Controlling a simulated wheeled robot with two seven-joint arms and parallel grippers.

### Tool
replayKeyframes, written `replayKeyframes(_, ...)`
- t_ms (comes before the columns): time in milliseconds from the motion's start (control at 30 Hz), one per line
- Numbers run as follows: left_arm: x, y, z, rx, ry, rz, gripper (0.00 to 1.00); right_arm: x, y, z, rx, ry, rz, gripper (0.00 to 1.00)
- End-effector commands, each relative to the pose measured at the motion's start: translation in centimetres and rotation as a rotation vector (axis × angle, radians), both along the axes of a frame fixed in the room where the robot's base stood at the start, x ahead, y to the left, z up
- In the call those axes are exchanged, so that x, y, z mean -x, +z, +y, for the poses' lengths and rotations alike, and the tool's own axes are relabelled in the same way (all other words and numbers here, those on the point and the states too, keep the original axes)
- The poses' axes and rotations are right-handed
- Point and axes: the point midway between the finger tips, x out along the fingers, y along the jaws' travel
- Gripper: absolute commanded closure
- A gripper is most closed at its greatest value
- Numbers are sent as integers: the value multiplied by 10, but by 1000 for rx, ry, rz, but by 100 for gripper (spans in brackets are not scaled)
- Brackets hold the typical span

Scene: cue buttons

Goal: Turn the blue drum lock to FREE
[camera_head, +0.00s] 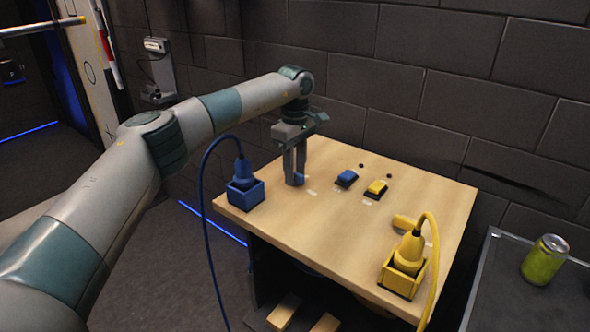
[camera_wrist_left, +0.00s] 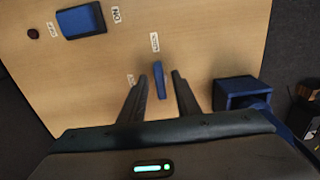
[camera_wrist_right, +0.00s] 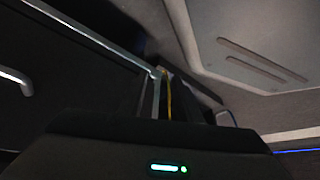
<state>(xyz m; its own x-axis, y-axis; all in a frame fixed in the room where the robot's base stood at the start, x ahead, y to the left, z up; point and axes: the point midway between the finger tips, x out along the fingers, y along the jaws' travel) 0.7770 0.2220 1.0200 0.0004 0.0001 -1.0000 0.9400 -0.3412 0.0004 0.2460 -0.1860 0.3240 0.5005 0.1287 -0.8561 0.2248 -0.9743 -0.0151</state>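The blue drum lock shows as a narrow blue handle (camera_wrist_left: 159,80) on the wooden table top, with small labels beside it, too small to read for sure. In the head view a bit of its blue (camera_head: 299,179) shows at my left fingertips. My left gripper (camera_head: 294,183) points down at the table. In the left wrist view its fingers (camera_wrist_left: 158,76) are apart, one on each side of the handle, with a gap on both sides. My right gripper is outside the head view; in its own wrist view the fingers are dark and hard to make out.
A blue rocker switch (camera_head: 346,178) and a yellow one (camera_head: 376,189) sit right of the lock. A blue socket box (camera_head: 245,194) with a corded plug is at the left edge, a yellow one (camera_head: 402,272) at the front right. A green can (camera_head: 545,259) stands on a side table.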

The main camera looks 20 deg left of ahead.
Motion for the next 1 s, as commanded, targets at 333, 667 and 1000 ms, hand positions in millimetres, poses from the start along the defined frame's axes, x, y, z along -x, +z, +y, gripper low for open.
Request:
replayKeyframes(333, 0, 0, 0, 0, 0, 1, 100, -1, 1, 1, -1, 1, -4, 69)
replayKeyframes(667, 0, 0, 0, 0, 46, 1, 100, -2, 1, 3, -5, 1, -8, 69)
replayKeyframes(1000, -2, 0, -1, 1, 243, 1, 100, -15, 6, 8, -15, 2, -41, 69)
